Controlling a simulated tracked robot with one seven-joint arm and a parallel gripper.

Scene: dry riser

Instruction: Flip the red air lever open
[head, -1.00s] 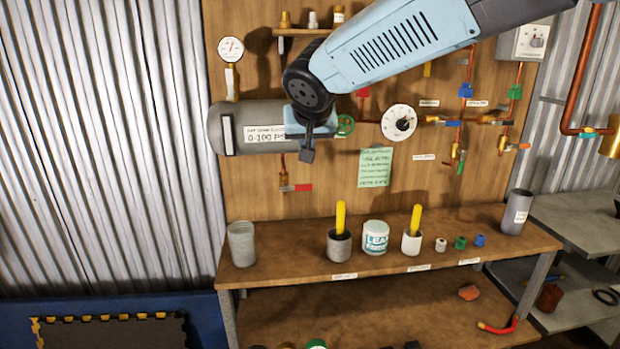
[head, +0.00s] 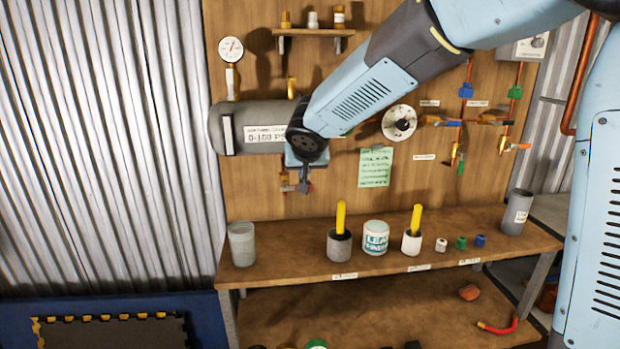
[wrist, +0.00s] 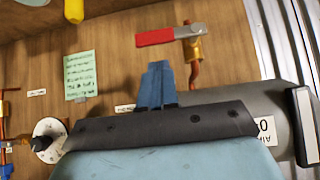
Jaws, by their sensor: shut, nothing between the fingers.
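The red air lever (wrist: 156,37) sits on a brass valve (wrist: 193,48) on a copper pipe below the grey air tank (head: 228,130). In the wrist view, which looks upside down, the lever lies roughly level, reaching left from the valve. My gripper (wrist: 157,68) is shut and empty, its blue fingers pointing toward the lever with a visible gap in that picture. In the head view my gripper (head: 304,187) hangs below the tank, beside the valve, and covers much of the lever. I cannot tell there whether it touches the lever.
The bench (head: 300,268) below holds a grey cup (head: 242,245), pots with yellow handles and a white tub (head: 375,238). A green note (head: 375,167) and a round white dial (head: 399,123) are on the board to the right. The board left of the note is fairly clear.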

